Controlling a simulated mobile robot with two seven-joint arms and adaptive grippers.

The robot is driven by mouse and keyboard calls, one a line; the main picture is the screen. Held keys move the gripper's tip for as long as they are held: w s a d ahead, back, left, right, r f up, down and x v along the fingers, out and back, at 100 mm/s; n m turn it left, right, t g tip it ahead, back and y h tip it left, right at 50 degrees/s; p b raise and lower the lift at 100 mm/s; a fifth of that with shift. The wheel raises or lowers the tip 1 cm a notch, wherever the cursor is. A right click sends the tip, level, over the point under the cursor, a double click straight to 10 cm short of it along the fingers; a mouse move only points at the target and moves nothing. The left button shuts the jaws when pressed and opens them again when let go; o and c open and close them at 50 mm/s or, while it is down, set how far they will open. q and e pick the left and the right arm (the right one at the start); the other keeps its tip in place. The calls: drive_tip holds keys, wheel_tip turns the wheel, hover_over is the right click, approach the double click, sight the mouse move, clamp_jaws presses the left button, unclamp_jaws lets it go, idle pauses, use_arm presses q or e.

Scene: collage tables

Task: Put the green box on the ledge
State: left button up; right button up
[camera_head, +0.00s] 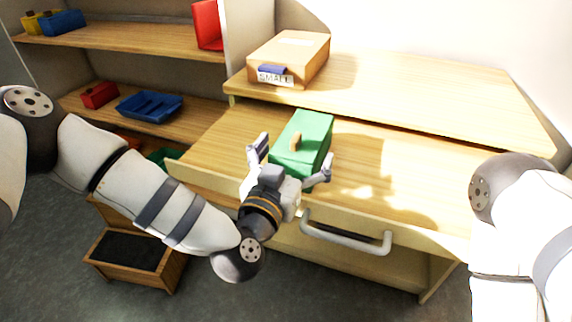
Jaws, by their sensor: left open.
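The green box (314,130) has a small tan handle and sits on the wooden desk surface (370,170) below the raised ledge (420,92). My left gripper (291,160) is open, with one finger at the left and one at the right of the green box's near end. The gripper hides part of that near end, and I cannot tell whether the fingers touch it. My right arm shows at the right edge, but its gripper is out of view.
A cardboard box labelled SMALL (290,58) stands on the ledge's left end; the ledge is clear to its right. A metal handle (345,235) sticks out of the desk's front. Shelves at left hold a blue tray (150,106). A wooden crate (135,260) stands on the floor.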

use_arm(q)
drive_tip(key=p+v, duration=0.1)
drive_tip(key=v, duration=1)
drive_tip(key=s+a+f+g, duration=0.1)
drive_tip(key=s+f+g, duration=0.45)
drive_tip(key=f, duration=0.35)
drive_tip(key=s+a+f+g, duration=0.1)
drive_tip(key=s+f+g, duration=0.4)
drive_tip(key=f, duration=0.4)
drive_tip(key=s+a+f+n+g+y, duration=0.1)
drive_tip(key=s+a+f+g+y, duration=0.1)
drive_tip(key=s+a, duration=0.3)
drive_tip(key=s+a+f+n+g+y, duration=0.1)
drive_tip(key=s+a+f+g, duration=0.2)
drive_tip(key=s+a, duration=0.3)
drive_tip(key=s+a+f+n+g+y, duration=0.2)
drive_tip(key=s+a+g, duration=0.2)
drive_tip(key=s, duration=0.9)
drive_tip(key=shift+s+a+f+y, duration=0.15)
drive_tip(key=shift+s+a+y, duration=0.15)
drive_tip(key=shift+a, duration=0.5)
